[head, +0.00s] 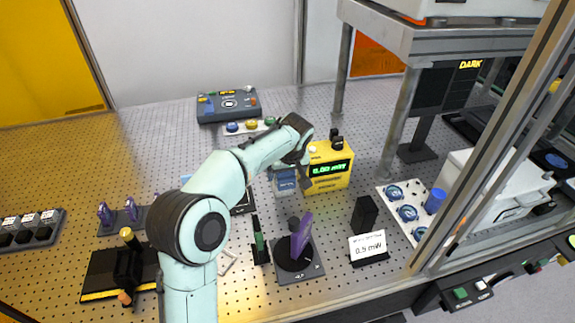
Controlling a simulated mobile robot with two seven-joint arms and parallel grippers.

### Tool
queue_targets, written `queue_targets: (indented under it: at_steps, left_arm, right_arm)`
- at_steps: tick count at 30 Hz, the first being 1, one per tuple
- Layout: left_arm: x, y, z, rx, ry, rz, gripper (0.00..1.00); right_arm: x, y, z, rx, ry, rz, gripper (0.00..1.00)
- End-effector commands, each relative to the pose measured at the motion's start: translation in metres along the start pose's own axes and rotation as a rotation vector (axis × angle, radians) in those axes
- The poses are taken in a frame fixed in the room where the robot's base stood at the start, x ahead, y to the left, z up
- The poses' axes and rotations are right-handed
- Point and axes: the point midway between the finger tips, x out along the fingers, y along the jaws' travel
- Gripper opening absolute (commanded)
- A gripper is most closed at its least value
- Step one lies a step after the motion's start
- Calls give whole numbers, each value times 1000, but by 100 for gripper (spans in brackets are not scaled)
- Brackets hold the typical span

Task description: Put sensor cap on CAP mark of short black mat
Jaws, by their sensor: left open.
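My left arm reaches across the table from the bottom. Its gripper (299,178) is open and low, just left of the yellow power meter (329,168), which reads 0.00 mW. A blue block-like object (285,180) is right at the gripper; I cannot tell whether the fingers touch it, or if the sensor cap is on it. A small black mat with a pale border (241,209) shows partly behind my forearm; I cannot read a CAP mark on it. My right gripper is out of view.
A dark square base with a purple piece (301,236) and a narrow black strip with a green piece (260,244) stand in front. A 0.5 mW sign (367,246), a white plate with blue round parts (406,212), and a metal frame (402,110) bound the right.

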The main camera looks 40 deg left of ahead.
Motion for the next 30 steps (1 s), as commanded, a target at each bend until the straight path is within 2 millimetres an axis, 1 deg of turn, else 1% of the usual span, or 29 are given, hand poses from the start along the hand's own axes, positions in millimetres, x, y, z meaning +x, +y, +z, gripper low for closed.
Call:
queue_targets:
  at_steps: [1,4,11,12,14,15,17,25,30]
  left_arm:
    - [4,0,0,0,-1,-1,85]
    - [7,0,0,0,0,-1,85]
    - [8,0,0,0,0,0,85]
    - [8,0,0,0,0,0,82]
    - [8,0,0,0,0,0,62]
    - [8,0,0,0,0,0,49]
    - [7,0,0,0,0,0,30]
    - [6,0,-1,0,0,0,30]
    - [-1,1,-4,0,1,2,30]
  right_arm:
    - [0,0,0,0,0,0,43]
    - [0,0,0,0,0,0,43]
    - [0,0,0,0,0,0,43]
    - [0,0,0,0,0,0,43]
    - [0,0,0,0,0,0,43]
    - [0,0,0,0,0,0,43]
    - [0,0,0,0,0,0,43]
    - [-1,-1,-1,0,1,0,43]
    - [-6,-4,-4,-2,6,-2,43]
